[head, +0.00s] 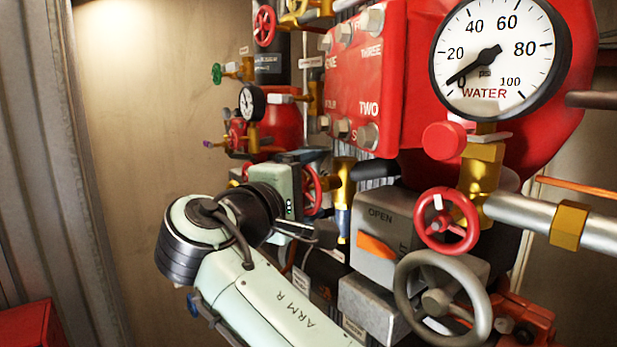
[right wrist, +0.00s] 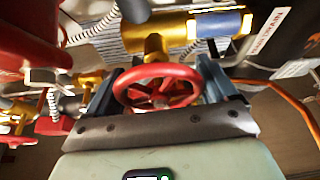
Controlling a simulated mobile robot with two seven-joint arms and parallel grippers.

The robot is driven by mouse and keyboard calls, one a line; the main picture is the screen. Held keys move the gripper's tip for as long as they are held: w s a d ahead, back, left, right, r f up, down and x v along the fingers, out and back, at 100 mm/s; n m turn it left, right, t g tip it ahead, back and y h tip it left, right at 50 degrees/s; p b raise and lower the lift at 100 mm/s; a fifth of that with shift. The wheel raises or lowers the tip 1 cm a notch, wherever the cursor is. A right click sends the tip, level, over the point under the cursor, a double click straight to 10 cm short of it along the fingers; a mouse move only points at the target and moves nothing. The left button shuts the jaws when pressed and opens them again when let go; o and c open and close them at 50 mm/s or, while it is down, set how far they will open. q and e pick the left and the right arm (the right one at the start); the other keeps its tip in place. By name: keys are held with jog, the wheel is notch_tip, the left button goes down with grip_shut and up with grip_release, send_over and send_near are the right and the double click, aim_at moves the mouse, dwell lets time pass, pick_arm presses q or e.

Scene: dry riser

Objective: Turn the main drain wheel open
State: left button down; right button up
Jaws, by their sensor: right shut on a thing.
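My right gripper (head: 304,186) reaches in from the bottom of the head view, its arm marked ARM R. It is at a small red handwheel (head: 313,190) on a brass valve, partly hidden behind the gripper. In the right wrist view the red wheel (right wrist: 157,88) sits between the two fingers (right wrist: 160,80), one on each side of its rim, and the gripper is shut on it. A brass valve body (right wrist: 160,42) lies behind the wheel. I cannot read a main drain label on it for sure. My left gripper is not in view.
A large grey handwheel (head: 442,298) and another red handwheel (head: 446,221) stand to the right of the gripper. A water gauge (head: 497,58) reads near 0. A grey box marked OPEN (head: 385,218) is close by. A white tag (right wrist: 268,30) hangs near the valve.

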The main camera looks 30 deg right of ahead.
jog(key=shift+n, duration=0.7)
jog(key=shift+g, duration=0.3)
jog(key=o, duration=0.8)
jog(key=shift+o, duration=0.2)
jog(key=f+v, duration=0.1)
jog(key=v, duration=1.2)
jog(key=shift+s+r, duration=0.2)
jog(key=shift+r, duration=0.35)
jog(key=shift+a, duration=0.1)
